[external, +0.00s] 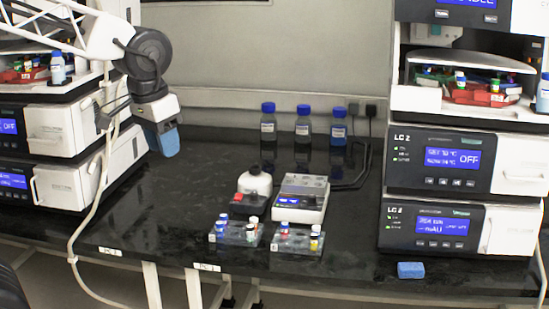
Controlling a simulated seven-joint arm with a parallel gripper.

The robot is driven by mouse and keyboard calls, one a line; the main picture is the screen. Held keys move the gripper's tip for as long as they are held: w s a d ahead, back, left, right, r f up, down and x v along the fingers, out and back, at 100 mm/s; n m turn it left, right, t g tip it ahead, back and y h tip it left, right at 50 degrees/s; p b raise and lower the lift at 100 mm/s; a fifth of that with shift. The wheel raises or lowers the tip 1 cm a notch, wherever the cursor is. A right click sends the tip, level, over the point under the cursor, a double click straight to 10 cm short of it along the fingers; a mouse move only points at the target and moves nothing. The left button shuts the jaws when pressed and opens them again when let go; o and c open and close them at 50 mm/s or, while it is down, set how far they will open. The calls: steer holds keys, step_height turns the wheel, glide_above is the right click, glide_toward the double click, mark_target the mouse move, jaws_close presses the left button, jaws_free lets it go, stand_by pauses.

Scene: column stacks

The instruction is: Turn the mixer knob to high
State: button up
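A small white device with a dark, red-marked front (250,192), which looks like the mixer, stands on the black bench near the middle. A dark piece sits on its top. Its knob is too small to make out, so its setting cannot be read. My gripper (166,141), with blue at its end, hangs above the bench to the left of this device, well apart from it. Its fingers show as one blue shape, so I cannot tell whether they are open or shut. Nothing held can be seen.
A white device with a blue display (300,198) stands right beside the mixer. Two clear vial racks (236,233) (296,240) stand in front. Blue-capped bottles (303,124) line the back. Instrument stacks (433,170) flank the bench. A blue block (411,270) lies at front right. The left-middle bench is clear.

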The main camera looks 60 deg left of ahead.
steer(key=w+a+f+n, duration=0.25)
steer(key=w+a, duration=0.25)
steer(key=w, duration=0.7)
steer(key=n+g, duration=0.2)
steer(key=n, duration=0.5)
glide_above(253, 194)
steer(key=f, duration=2.2)
steer(key=shift+d+f, duration=0.15)
steer(key=shift+d, duration=0.15)
steer(key=shift+a+f+n, duration=0.25)
steer(key=shift+f, duration=0.05)
steer(key=shift+f, duration=0.1)
steer(key=shift+f, duration=3.8)
